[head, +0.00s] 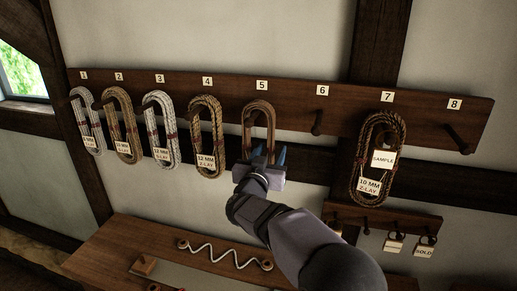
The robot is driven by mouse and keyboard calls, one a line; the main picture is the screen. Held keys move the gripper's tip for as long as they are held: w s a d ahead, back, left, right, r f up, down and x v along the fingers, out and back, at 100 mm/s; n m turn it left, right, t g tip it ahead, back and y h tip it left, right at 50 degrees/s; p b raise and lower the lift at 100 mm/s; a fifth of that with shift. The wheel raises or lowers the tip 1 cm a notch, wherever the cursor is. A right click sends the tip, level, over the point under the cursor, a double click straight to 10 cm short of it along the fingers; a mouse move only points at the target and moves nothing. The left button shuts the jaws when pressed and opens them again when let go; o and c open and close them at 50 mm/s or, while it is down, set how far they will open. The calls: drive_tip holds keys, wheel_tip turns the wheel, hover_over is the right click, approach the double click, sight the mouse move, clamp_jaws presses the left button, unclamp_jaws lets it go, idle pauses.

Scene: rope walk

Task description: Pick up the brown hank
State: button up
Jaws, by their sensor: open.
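Several hanks hang from the numbered peg board (290,116) in the head view. The brown hank (248,124) hangs at peg 5; its lower part is hidden behind my gripper. My gripper (268,153) is open, with its blue fingertips pointing up at the lower part of that hank. I cannot tell whether the fingers touch it or stand around it. A darker tan-brown hank (194,130) with a 12 MM Z-LAY tag hangs at peg 4. Another dark brown hank (361,150) at peg 7 carries a SAMPLE tag and a 10 MM Z-LAY tag.
A white hank (82,122), a tan hank (109,115) and another white hank (149,120) hang at pegs 1 to 3. Pegs 6 (317,124) and 8 (458,138) are bare. A small rack (347,212) holds a SOLD tag (424,251). A wooden bench (120,245) stands below.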

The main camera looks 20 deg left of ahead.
drive_tip(key=shift+w, duration=0.8)
clamp_jaws()
drive_tip(key=shift+s+r, duration=0.1)
drive_tip(key=shift+r, duration=0.05)
